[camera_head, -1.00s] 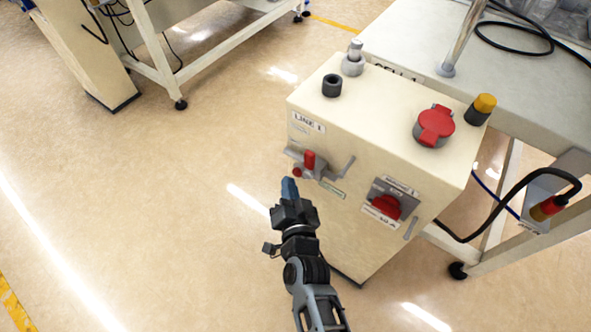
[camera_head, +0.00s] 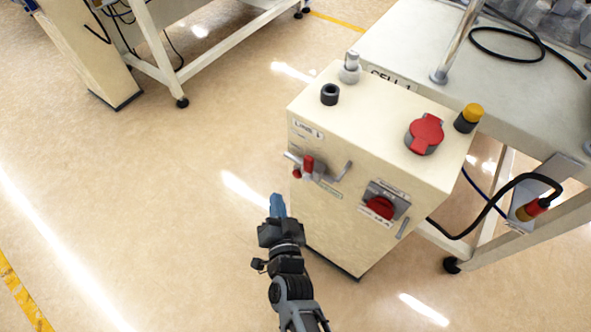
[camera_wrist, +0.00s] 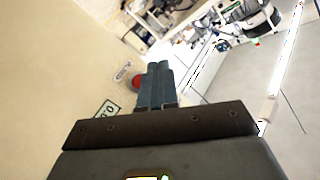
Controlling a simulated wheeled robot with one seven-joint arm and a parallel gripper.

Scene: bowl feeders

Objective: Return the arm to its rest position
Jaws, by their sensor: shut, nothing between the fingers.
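My gripper (camera_head: 277,206) is in front of the left part of a cream cabinet in the head view, apart from the lever on its front. Its blue fingers are together and hold nothing. In the wrist view the gripper's fingers (camera_wrist: 158,82) are side by side, pointing away from the camera. My arm reaches up from the bottom edge of the head view.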

